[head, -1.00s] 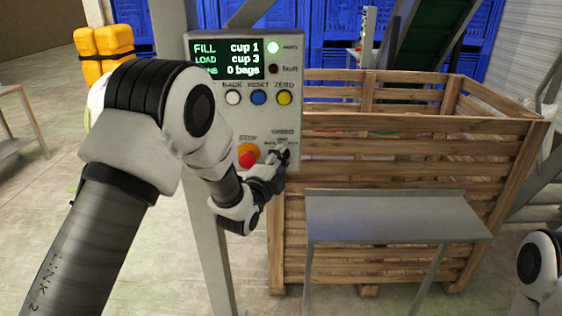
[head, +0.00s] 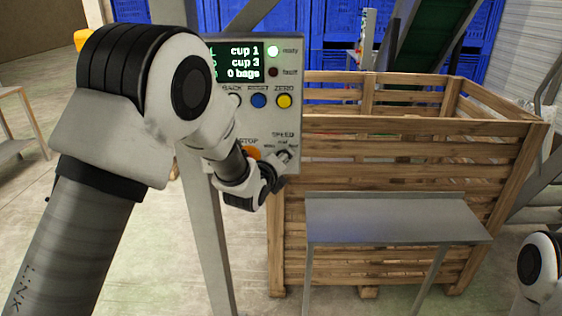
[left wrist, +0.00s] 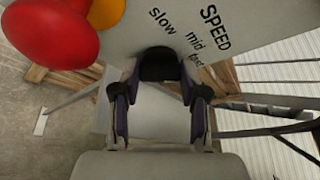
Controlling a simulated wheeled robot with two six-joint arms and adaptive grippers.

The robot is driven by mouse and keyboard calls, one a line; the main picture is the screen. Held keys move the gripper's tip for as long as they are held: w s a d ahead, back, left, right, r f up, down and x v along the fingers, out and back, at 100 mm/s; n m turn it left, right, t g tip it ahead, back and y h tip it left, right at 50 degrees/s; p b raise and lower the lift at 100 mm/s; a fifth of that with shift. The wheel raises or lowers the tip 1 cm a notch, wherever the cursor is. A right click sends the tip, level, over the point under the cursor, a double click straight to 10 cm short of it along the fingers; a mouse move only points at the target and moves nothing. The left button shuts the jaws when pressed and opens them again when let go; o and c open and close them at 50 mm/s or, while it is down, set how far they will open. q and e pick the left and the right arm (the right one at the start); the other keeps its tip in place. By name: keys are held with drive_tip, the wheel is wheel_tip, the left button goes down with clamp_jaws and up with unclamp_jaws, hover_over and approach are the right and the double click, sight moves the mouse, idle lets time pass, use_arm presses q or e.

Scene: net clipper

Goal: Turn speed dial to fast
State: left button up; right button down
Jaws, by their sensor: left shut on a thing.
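The black speed dial (left wrist: 157,64) is at the lower edge of the control panel (left wrist: 250,25) in the left wrist view, below the labels slow, mid and fast. My left gripper (left wrist: 159,82) is shut on the dial, one finger on each side. In the head view the left gripper (head: 276,166) reaches the panel's lower right corner from below left and partly covers the dial (head: 283,156). Which label the dial points to cannot be told. My right gripper is out of view.
A red stop button (left wrist: 52,32) on an orange base sits close left of the dial. The panel's screen (head: 242,62) and several buttons are above. A wooden crate (head: 410,130) and a grey metal shelf (head: 395,217) stand to the right.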

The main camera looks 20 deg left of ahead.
use_arm(q)
drive_tip(key=shift+m+y, duration=0.3)
drive_tip(key=shift+m, duration=0.1)
idle(0.3)
drive_tip(key=o, duration=1.1)
drive_tip(key=shift+o, duration=0.2)
drive_tip(key=v, duration=1.2)
drive_tip(key=shift+r, duration=0.2)
drive_tip(key=shift+f, duration=0.1)
